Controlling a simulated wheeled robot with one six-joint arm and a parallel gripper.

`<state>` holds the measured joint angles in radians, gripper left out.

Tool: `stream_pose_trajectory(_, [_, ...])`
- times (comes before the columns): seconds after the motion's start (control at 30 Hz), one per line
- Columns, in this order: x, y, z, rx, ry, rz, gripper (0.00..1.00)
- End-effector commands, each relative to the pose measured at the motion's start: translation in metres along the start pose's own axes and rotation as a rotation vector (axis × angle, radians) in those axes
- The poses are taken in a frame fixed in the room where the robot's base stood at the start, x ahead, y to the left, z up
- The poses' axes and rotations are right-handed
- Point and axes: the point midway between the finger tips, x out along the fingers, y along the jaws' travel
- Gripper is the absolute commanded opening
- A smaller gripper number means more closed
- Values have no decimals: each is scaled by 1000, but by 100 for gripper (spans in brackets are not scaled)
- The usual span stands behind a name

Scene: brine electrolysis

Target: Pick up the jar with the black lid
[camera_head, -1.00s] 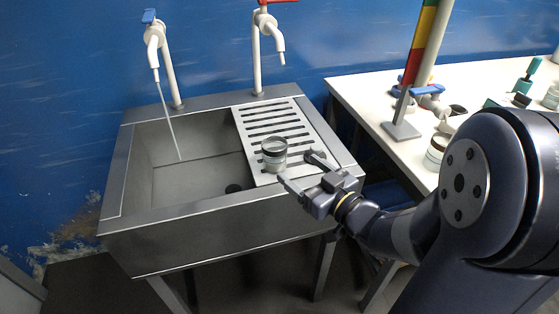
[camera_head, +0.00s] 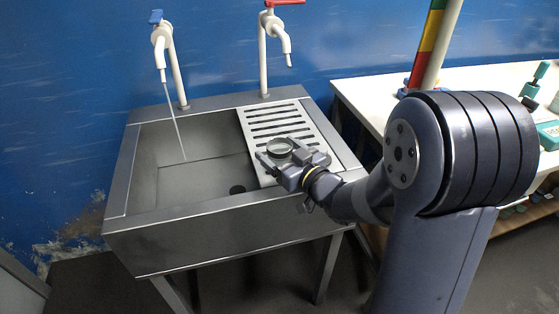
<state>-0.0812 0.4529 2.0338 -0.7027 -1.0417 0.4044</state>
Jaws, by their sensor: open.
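A small clear jar with a dark rim or lid (camera_head: 279,147) stands on the slotted drainboard at the right side of the sink. My gripper (camera_head: 281,157) is open, with its two fingers reaching along either side of the jar. The gripper hides the jar's lower part, and I cannot tell whether the fingers touch it. The jar appears upright.
The steel sink (camera_head: 145,210) has an empty-looking basin to the left, with water running from the blue-handled tap (camera_head: 160,42). A red-handled tap (camera_head: 280,38) rises behind the drainboard (camera_head: 300,108). A white table (camera_head: 375,92) with several items stands at the right.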

Motion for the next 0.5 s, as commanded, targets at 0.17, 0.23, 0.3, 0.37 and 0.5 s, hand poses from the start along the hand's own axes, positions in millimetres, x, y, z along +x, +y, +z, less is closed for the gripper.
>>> stream_pose_trajectory(0.17, [2, 0, 0, 0, -1, 1, 77])
stream_pose_trajectory(0.23, [1, 0, 0, 0, -1, 1, 77])
stream_pose_trajectory(0.3, [1, 0, 0, 0, -1, 1, 71])
stream_pose_trajectory(0.37, [1, 0, 0, 0, -1, 1, 66])
stream_pose_trajectory(0.5, [1, 0, 0, 0, -1, 1, 55])
